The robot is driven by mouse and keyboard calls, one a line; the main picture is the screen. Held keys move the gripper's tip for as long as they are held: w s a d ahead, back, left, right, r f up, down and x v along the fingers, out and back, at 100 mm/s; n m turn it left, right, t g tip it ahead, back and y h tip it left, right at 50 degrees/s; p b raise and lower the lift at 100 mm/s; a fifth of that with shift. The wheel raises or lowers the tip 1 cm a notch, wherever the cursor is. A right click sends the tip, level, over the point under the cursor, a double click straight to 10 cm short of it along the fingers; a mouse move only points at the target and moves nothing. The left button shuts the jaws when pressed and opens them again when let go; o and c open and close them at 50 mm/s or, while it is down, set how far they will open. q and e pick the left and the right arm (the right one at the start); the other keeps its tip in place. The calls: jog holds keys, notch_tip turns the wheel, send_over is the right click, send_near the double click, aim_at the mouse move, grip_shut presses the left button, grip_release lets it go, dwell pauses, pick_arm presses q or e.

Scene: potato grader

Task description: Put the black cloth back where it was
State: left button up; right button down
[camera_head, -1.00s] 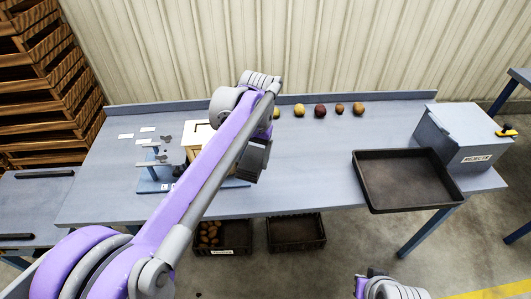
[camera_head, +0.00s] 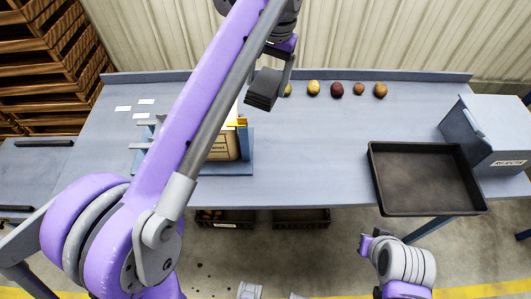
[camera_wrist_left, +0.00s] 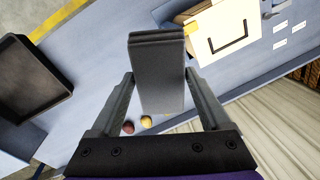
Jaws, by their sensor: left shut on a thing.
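My left gripper (camera_head: 272,74) is above the back middle of the table. It is shut on a dark grey-black folded block, the black cloth (camera_head: 262,92), held in the air over the tabletop. In the left wrist view the cloth (camera_wrist_left: 158,75) stands out as a thick, flat-sided block between the two fingers. Part of my right arm (camera_head: 400,262) shows at the lower right; its gripper cannot be made out.
The table (camera_head: 310,165) has a clear middle. A row of potatoes (camera_head: 337,90) lies along its back. A black tray (camera_head: 428,180) and a grey REJECTS box (camera_head: 490,135) are at the right. A wooden-fronted box (camera_head: 222,147) on a blue stand is partly behind my arm.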

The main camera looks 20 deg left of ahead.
pick_arm(q)
jog(key=shift+f+b, duration=1.05)
jog(key=shift+f, duration=12.25)
jog(key=shift+f, duration=0.1)
jog(key=shift+f+b, duration=0.3)
jog(key=o, duration=1.3)
